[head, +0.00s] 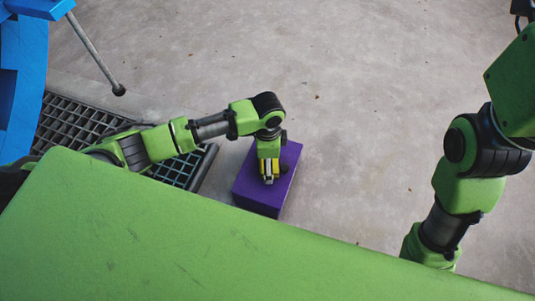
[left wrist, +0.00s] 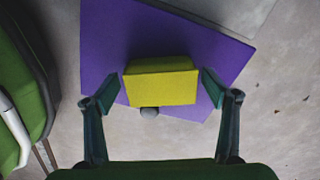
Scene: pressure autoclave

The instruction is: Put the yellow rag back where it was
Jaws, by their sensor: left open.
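The yellow rag (left wrist: 162,86) shows as a folded, block-like piece over the top of the purple box (left wrist: 112,45). In the head view the purple box (head: 286,158) stands on the floor, and only a little yellow shows around my gripper. My left gripper (head: 268,176) points down over the box. In the left wrist view its fingers (left wrist: 163,92) are open, one on each side of the rag, with small gaps. My right arm is at the right of the head view, but its gripper is hidden behind my green body.
A dark floor grating (head: 72,122) lies left of the box. A blue structure (head: 30,60) with a grey rod (head: 95,52) stands at the upper left. A small grey round thing (left wrist: 149,112) shows at the rag's near edge. The concrete floor to the right is clear.

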